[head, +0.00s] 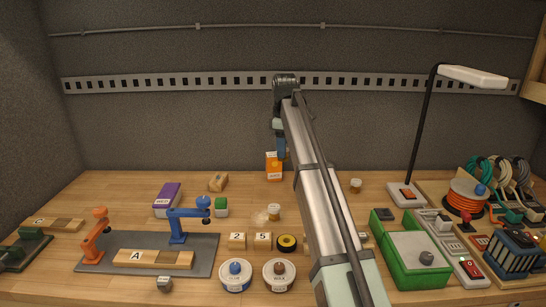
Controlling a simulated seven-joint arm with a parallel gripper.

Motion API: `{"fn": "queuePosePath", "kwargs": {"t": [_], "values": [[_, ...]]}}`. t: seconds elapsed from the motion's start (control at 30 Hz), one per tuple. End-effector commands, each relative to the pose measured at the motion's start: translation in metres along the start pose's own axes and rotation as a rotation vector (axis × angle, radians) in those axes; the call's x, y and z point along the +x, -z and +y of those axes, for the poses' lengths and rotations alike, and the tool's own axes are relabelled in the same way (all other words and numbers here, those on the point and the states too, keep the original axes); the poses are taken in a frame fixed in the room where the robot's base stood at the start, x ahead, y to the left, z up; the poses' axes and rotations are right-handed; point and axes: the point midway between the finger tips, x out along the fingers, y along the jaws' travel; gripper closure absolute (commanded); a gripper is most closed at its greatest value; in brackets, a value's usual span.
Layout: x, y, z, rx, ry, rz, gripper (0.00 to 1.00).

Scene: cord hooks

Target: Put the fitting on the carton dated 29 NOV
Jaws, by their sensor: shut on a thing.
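An orange carton (274,166) with a small white label stands upright at the back middle of the bench. A purple carton (167,199) with a pale label stands further left. The dates on both labels are too small to read. My gripper (282,153) is low, just behind or beside the upper right of the orange carton; I cannot tell whether they touch. It is shut on the fitting, which is mostly hidden by the gripper and my arm.
My arm crosses the middle right of the bench. Left are a grey mat (205,258) with orange and blue clamps. In front are two round tubs (235,286), a yellow-black tape roll (287,243) and number blocks. Right are a green box (415,262), a lamp (472,77) and a cord spool (465,196).

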Motion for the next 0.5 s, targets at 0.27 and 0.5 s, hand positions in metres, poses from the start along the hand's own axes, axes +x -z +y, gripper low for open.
{"fn": "queuePosePath", "kwargs": {"t": [0.27,0.5], "values": [[-0.005,-0.002,-0.003,-0.043,0.001,-0.001,0.90],[-0.005,0.019,0.038,-0.043,0.001,-0.001,0.90]]}}
